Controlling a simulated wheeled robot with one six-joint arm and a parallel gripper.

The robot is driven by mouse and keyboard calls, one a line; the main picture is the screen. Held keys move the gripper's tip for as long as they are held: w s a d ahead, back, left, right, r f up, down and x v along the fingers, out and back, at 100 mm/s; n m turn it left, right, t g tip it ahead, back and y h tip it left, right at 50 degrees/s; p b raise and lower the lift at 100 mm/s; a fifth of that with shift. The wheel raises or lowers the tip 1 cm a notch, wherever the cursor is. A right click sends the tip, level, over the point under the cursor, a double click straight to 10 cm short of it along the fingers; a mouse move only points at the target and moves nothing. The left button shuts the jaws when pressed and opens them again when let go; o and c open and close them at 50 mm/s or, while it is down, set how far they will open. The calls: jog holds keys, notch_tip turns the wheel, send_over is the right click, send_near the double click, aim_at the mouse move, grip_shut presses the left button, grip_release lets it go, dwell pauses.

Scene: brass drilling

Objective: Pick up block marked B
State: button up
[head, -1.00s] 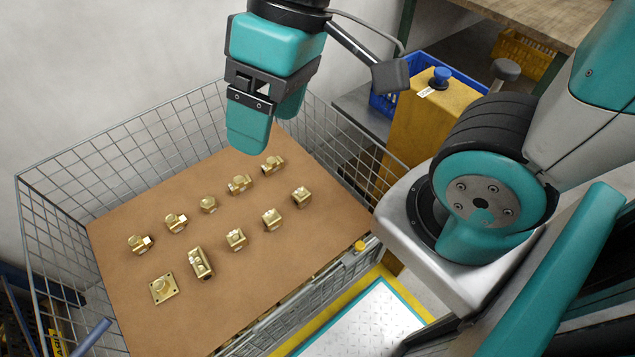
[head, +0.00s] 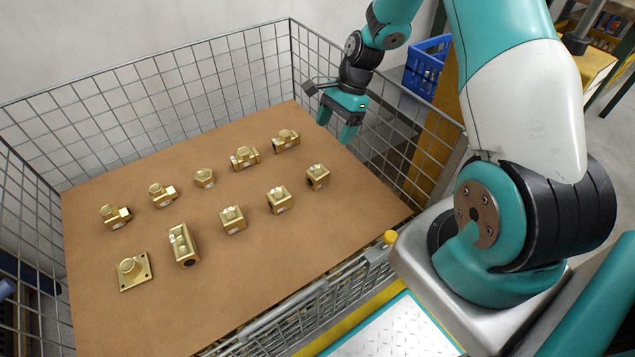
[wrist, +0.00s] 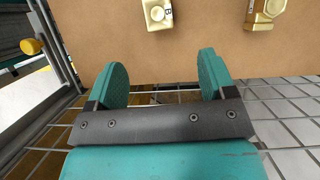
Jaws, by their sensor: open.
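The block marked B (wrist: 157,13) is a brass piece at the top edge of the wrist view, its letter on a pale face and its far part cut off. By its place, it appears to be the right-most brass block of the front row in the head view (head: 318,176), where the letter is too small to read. My gripper (head: 337,125) is open and empty near the board's far right edge, apart from the block. In the wrist view its teal fingers (wrist: 163,68) stand wide apart, with the block beyond them.
Another brass fitting (wrist: 262,14) lies beside it. Several more brass parts stand in two rows on the brown board (head: 200,310). A wire-mesh cage (head: 210,75) surrounds the board, with its mesh close to my gripper. A yellow knob (head: 390,237) sits at the front right.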

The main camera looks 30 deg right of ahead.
aim_at(319, 170)
jog(key=b+x, duration=0.2)
jog(key=x, duration=0.7)
jog(key=b+x, duration=0.1)
jog(key=x, duration=0.4)
jog(key=shift+s+f+b, duration=0.15)
jog(key=shift+s+b, duration=0.1)
jog(key=shift+b, duration=0.15)
jog(key=shift+d, duration=0.1)
jog(key=c, duration=1.4)
